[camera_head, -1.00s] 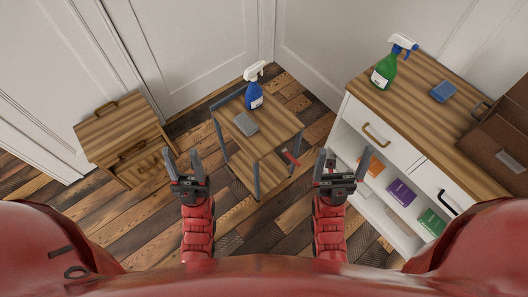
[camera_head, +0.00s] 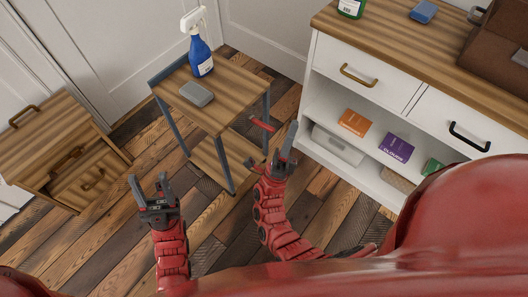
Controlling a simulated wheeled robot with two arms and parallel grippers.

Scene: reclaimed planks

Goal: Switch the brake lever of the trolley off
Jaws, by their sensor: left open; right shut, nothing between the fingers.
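The trolley (camera_head: 232,92) is a small wooden two-shelf cart with dark metal legs, standing in the middle of the view. Its brake lever (camera_head: 262,124) is a red bar at the trolley's right side, tilted down to the right. My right gripper (camera_head: 288,148) is shut and empty, just below and to the right of the lever, with a small gap visible between them. My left gripper (camera_head: 150,188) is open and empty, in front of the trolley's left side. The trolley's wheels are hard to make out.
A blue spray bottle (camera_head: 201,52) and a grey box-like item (camera_head: 196,93) are on the trolley top. A white cabinet (camera_head: 318,88) with boxes on its shelf stands close on the right. A wooden drawer unit (camera_head: 45,135) stands at left. Plank floor lies between.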

